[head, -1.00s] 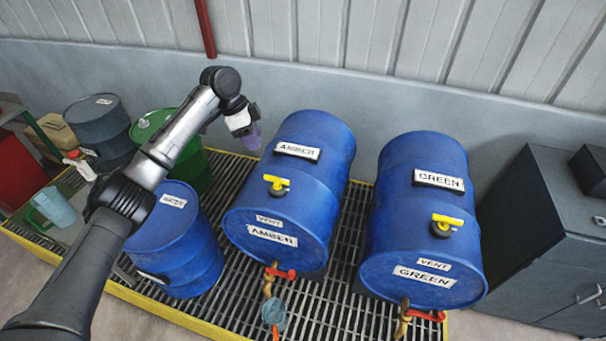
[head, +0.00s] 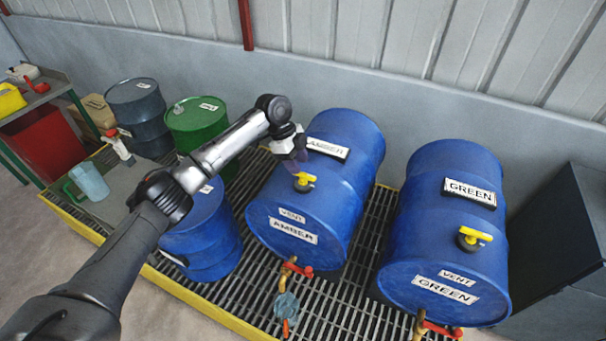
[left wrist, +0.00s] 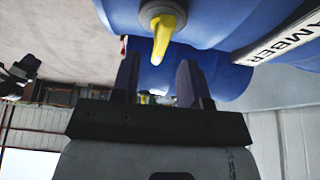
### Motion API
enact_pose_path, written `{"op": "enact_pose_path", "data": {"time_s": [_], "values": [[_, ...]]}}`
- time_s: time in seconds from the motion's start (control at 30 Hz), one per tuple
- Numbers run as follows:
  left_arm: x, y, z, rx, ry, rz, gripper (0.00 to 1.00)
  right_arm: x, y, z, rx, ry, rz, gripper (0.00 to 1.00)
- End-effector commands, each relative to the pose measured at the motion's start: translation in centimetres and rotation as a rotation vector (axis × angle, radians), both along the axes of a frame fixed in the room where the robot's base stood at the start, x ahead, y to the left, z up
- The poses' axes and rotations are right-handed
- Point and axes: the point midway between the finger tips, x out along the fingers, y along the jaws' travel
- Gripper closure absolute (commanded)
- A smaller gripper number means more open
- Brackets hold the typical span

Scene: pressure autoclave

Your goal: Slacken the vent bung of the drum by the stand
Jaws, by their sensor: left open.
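The blue AMBER drum (head: 345,205) lies on its side above the grating, with a yellow-handled vent bung (head: 305,181) on its upper side. The bung also shows close up in the left wrist view (left wrist: 163,38), just beyond my fingers. My left gripper (head: 298,157) is open and empty beside the drum's AMBER label, a short way behind the bung and apart from it. In the left wrist view its two fingers (left wrist: 158,78) stand apart. A second blue drum, GREEN (head: 440,230), lies to the right with its own yellow-handled bung (head: 474,236). My right gripper is not in view.
An upright blue drum (head: 205,245) stands under my left arm, with a green drum (head: 195,118) and a dark drum (head: 138,100) behind. Red-handled taps (head: 298,268) stick out at the front. A dark cabinet (head: 560,240) is at the right.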

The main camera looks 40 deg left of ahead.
Motion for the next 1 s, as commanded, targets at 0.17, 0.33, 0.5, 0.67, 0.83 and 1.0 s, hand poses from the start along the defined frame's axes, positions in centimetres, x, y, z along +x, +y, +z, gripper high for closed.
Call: {"op": "enact_pose_path", "data": {"time_s": [0.17, 0.33, 0.5, 0.67, 0.83, 1.0], "values": [[0.2, -0.9, -2.4, -0.001, 0.0, 0.001, 0.59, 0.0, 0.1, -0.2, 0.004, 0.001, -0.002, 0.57], [0.4, -1.5, -3.7, -0.001, 0.0, 0.001, 0.59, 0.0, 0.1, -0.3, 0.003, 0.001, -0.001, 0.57], [0.5, -1.7, -4.2, -0.001, -0.001, 0.001, 0.59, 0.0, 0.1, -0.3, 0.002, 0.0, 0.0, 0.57], [0.5, -1.7, -4.3, -0.001, -0.001, 0.001, 0.59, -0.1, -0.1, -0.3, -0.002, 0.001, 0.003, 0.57], [0.4, -1.7, -4.3, -0.001, -0.001, 0.001, 0.63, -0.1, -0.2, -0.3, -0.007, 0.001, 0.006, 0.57], [0.4, -1.7, -4.2, -0.001, -0.001, 0.001, 0.79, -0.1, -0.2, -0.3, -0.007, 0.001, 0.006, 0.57]]}}
